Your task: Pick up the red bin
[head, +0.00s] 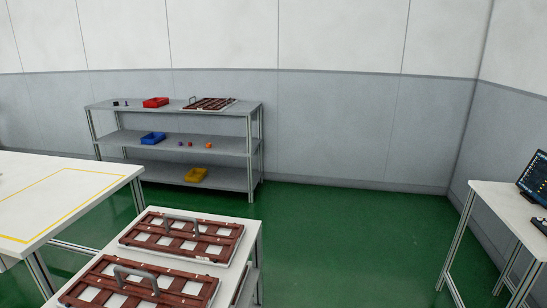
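The red bin (156,102) is a small, shallow open box on the top level of a grey metal shelf (165,112) against the far wall. It sits left of the middle of that level, clear of the things beside it. Neither of my grippers shows in the head view. The bin is far off, and its inside is too small to make out.
A blue bin (153,138) and several small parts sit on the middle shelf, a yellow bin (196,175) below. A brown-framed tray (210,104) lies right of the red bin. A white table (125,170), a cart with trays (185,237) and a desk (500,205) flank open green floor (350,235).

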